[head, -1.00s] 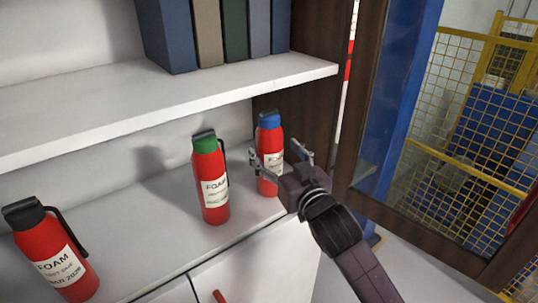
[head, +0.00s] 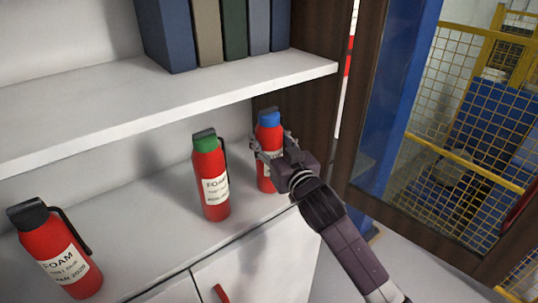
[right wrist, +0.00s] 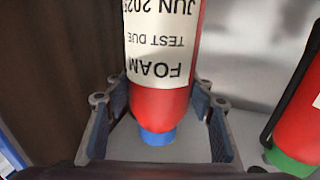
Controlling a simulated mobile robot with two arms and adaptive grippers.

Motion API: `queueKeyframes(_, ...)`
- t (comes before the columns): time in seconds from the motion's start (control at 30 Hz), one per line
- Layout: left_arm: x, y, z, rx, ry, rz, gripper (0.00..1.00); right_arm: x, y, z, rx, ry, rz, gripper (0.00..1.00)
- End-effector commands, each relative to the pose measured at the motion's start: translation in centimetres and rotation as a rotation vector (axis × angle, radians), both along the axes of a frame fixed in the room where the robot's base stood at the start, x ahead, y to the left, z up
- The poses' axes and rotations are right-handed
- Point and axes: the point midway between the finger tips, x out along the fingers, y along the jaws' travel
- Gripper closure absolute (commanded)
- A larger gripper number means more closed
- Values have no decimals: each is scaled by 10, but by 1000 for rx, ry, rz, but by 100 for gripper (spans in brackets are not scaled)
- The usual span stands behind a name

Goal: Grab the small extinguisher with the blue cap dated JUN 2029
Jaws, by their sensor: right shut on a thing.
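The small red extinguisher with the blue cap (head: 269,119) stands upright on the lower shelf, near the dark side wall of the cabinet. In the right wrist view its label (right wrist: 160,42) shows upside down, reading FOAM, TEST DUE and JUN 202-something, the last digit cut off. My right gripper (head: 269,150) is shut on this extinguisher, with its fingers on either side of the body just below the cap. In the right wrist view the gripper (right wrist: 160,120) has a finger on each side of the red body. My left gripper is not in view.
A green-capped extinguisher (head: 211,180) stands just left of the held one. A black-capped extinguisher (head: 60,255) stands farther left. The upper shelf (head: 180,105) with binders (head: 208,30) overhangs the back. An open cabinet door (head: 400,120) is on the right.

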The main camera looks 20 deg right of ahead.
Motion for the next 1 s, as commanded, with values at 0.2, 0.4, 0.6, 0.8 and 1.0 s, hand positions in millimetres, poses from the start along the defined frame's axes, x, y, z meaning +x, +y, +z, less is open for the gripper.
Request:
queueKeyframes(0.2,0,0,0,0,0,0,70,0,0,0,0,0,1,94)
queueKeyframes(0.4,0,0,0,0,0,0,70,0,0,5,1,-11,2,100)
queueKeyframes(0.6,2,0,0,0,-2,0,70,0,1,5,1,-11,2,100)
queueKeyframes(0.8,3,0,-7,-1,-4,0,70,-3,3,11,2,-13,1,100)
queueKeyframes(1.0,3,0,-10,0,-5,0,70,-3,3,36,1,-17,1,100)
